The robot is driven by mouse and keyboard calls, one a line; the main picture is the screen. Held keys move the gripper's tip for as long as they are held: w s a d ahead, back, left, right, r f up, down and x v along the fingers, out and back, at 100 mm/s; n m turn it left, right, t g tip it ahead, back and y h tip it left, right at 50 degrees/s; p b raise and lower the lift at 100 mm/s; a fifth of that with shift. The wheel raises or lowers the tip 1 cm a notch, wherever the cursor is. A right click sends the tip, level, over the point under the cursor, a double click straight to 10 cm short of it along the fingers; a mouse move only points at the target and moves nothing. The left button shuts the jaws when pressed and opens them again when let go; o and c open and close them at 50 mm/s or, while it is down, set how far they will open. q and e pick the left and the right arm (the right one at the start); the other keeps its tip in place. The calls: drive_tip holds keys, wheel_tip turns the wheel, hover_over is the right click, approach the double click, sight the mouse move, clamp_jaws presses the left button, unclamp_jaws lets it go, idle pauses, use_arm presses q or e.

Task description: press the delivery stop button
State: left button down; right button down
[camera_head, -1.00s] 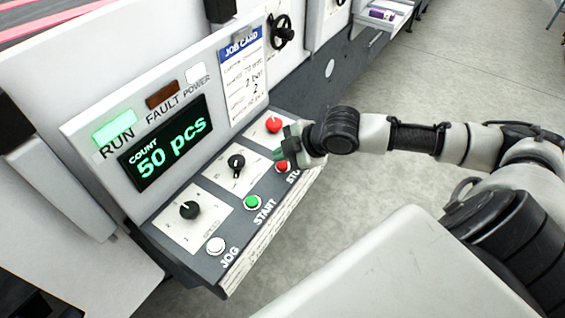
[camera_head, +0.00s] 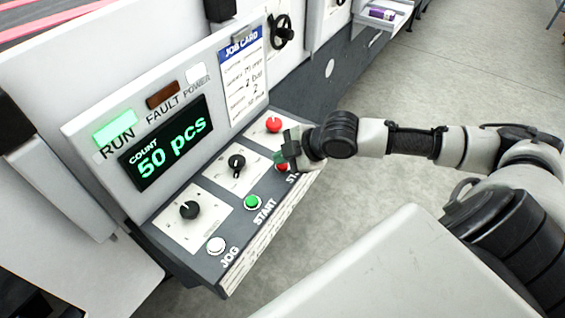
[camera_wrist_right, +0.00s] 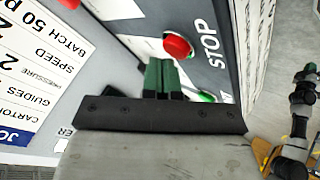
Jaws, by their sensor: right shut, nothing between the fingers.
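The red stop button (camera_head: 281,166) is on the sloped control panel, beside the word STOP, partly hidden by my right gripper (camera_head: 283,156) in the head view. In the right wrist view the red stop button (camera_wrist_right: 178,47) shows whole, just beyond the green fingertips (camera_wrist_right: 160,66). My right gripper is shut and empty, with its fingers pointing at the panel close to the button. I cannot tell whether they touch it. The counter display (camera_head: 166,150) reads 50 pcs and the green RUN lamp (camera_head: 115,133) is lit. My left gripper is not in view.
A larger red button (camera_head: 273,125) sits above the stop button. A green START button (camera_head: 252,202), a white JOG button (camera_head: 216,245) and black knobs (camera_head: 189,210) are on the same panel. A job card (camera_head: 243,75) hangs above.

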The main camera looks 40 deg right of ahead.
sight(283, 166)
drive_tip(key=shift+f, duration=0.45)
idle(0.4)
drive_tip(key=shift+r+p, duration=1)
drive_tip(key=shift+p, duration=0.05)
drive_tip(key=shift+r, duration=0.1)
wheel_tip(283, 166, up, 5)
drive_tip(key=p, duration=0.5)
